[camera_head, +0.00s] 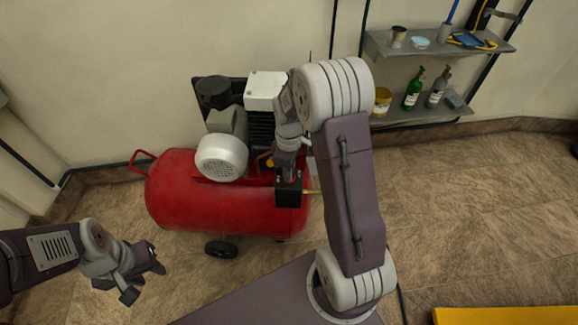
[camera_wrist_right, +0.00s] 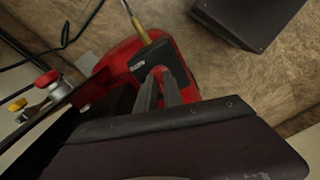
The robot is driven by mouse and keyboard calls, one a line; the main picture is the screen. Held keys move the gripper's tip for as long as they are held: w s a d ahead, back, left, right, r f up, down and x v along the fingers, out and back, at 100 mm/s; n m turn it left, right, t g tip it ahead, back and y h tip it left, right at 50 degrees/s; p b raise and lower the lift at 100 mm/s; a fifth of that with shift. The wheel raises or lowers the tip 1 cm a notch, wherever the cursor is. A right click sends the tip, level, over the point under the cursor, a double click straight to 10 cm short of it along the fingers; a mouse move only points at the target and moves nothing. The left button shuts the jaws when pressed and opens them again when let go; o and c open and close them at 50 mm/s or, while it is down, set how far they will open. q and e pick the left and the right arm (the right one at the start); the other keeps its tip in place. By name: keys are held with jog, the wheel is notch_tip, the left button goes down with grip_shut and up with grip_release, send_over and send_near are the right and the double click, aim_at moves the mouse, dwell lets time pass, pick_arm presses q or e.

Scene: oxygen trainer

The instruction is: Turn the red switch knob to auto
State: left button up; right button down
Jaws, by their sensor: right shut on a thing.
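The red air compressor (camera_head: 180,195) stands on the floor against the wall. A black switch box (camera_head: 288,196) sits at its right end, and it also shows in the right wrist view (camera_wrist_right: 150,58). My right gripper (camera_head: 288,176) reaches down onto the top of this box. In the right wrist view its two fingers (camera_wrist_right: 160,84) are close together against the box, shut on the switch knob. My left gripper (camera_head: 146,277) is open and empty, low at the left, in front of the compressor.
In the right wrist view a smaller red knob (camera_wrist_right: 46,79) and a yellow one (camera_wrist_right: 17,104) stand on fittings beside the box. A brass fitting (camera_wrist_right: 140,30) leaves the box. Shelves (camera_head: 440,108) with bottles hang at right.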

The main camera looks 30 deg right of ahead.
jog(key=m+p, duration=0.3)
jog(key=shift+r+m, duration=0.25)
jog(key=shift+m, duration=0.15)
jog(key=m+p, duration=0.3)
jog(key=shift+m, duration=0.3)
jog(key=m+p, duration=0.2)
jog(key=m, duration=0.1)
jog(key=shift+f+m+p, duration=0.1)
jog(key=shift+m+p, duration=0.2)
jog(key=shift+p, duration=0.05)
jog(key=shift+f+m+p, duration=0.1)
jog(key=shift+m+p, duration=0.85)
jog(key=shift+m, duration=0.85)
jog(key=c, duration=1.5)
grip_release()
